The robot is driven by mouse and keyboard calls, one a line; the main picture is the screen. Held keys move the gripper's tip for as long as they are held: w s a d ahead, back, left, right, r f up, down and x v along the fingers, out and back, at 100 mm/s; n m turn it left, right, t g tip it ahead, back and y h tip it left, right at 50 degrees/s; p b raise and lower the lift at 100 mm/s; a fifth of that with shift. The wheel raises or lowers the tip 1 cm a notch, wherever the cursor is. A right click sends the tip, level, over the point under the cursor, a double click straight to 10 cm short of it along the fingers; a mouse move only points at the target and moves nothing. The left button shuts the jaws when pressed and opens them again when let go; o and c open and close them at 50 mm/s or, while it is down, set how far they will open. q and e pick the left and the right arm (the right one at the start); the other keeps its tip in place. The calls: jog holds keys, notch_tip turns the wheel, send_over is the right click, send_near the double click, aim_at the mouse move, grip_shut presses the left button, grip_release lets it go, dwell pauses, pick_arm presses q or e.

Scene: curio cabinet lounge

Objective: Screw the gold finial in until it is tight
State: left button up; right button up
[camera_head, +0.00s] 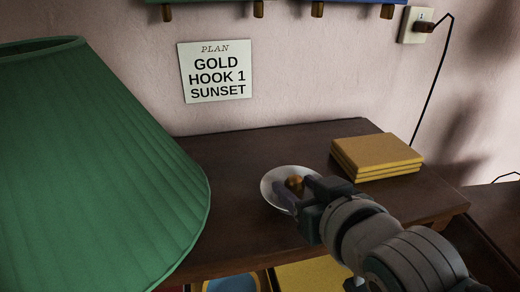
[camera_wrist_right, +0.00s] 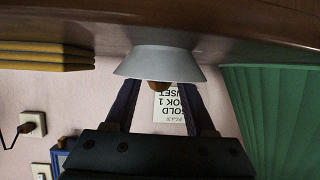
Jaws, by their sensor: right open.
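The gold finial (camera_head: 295,184) sits in a small white dish (camera_head: 271,180) on the dark wooden table. In the right wrist view, which is upside down, the finial (camera_wrist_right: 159,86) shows past the rim of the dish (camera_wrist_right: 153,63). My right gripper (camera_head: 296,190) is open and empty, at the dish, with its fingers on either side of the finial. I cannot tell whether they touch it. A large green lamp shade (camera_head: 95,165) fills the left; its top fitting is not visible. My left gripper is not in view.
Stacked yellow books (camera_head: 375,155) stand on the table (camera_head: 225,165) right of the dish. A card (camera_head: 216,72) reading "PLAN GOLD HOOK 1 SUNSET" is on the wall, below a rail with hooks (camera_head: 258,10). A plug with a black cord sits in the wall outlet (camera_head: 411,25).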

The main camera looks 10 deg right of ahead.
aim_at(299, 189)
jog(key=shift+c, duration=0.3)
grip_shut()
jog(key=shift+r, duration=0.1)
jog(key=shift+r+p, duration=0.35)
jog(key=shift+r, duration=0.2)
notch_tip(299, 189, up, 19)
jog(key=p, duration=0.7)
jog(key=shift+p, duration=0.3)
jog(key=shift+f, duration=0.1)
